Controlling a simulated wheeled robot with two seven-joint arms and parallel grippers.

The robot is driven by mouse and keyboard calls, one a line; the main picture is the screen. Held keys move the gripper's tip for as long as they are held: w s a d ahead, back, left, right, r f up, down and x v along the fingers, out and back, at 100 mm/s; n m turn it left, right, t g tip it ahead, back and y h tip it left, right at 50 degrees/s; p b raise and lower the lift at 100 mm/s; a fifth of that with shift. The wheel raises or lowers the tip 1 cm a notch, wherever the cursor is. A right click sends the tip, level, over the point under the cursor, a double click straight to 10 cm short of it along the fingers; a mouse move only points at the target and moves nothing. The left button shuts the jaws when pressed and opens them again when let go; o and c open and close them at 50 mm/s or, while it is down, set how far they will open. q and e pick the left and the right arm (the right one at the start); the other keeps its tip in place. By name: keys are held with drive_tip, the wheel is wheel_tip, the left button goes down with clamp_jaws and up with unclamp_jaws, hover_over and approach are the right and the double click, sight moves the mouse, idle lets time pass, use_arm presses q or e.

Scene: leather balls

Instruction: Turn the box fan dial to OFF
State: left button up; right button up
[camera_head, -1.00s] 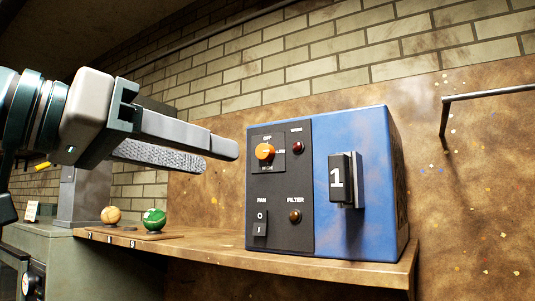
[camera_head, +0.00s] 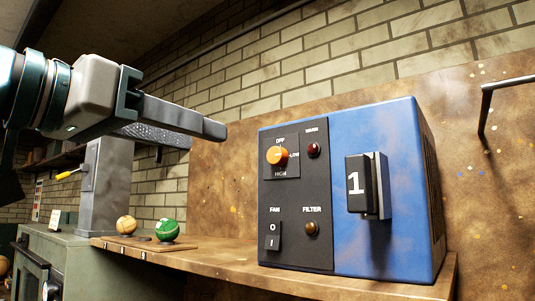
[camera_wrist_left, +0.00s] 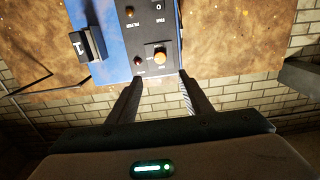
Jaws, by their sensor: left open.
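The box fan unit (camera_head: 385,245) is a blue box with a black control panel on its left side. Its orange dial (camera_head: 277,155) sits at the panel's top, with OFF printed above it, LOW to its right and HIGH below. The dial's exact pointing is too small to tell. My left gripper (camera_head: 205,133) is open and empty, up and to the left of the dial, apart from the box. In the left wrist view the dial (camera_wrist_left: 159,57) shows upside down beyond the two spread fingers (camera_wrist_left: 160,88). My right gripper is not in view.
The box stands on a wooden shelf (camera_head: 215,257). A tan ball (camera_head: 126,225) and a green ball (camera_head: 167,230) sit at the shelf's left. A metal bar (camera_head: 508,82) juts from the wall at right.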

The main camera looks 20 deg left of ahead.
sight(273, 157)
use_arm(q)
drive_tip(key=p+x, duration=0.6)
drive_tip(key=x, duration=0.9)
drive_tip(key=shift+w+d, duration=0.1)
drive_tip(key=shift+w, duration=0.15)
drive_tip(key=shift+w+d+p, duration=0.2)
drive_tip(key=shift+w+p, duration=0.2)
drive_tip(key=shift+w, duration=0.1)
drive_tip(key=shift+w+f, duration=0.1)
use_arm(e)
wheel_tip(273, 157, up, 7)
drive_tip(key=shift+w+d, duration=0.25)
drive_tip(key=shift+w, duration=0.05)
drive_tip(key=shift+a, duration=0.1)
use_arm(q)
drive_tip(key=c, duration=0.9)
drive_tip(key=shift+c, duration=0.8)
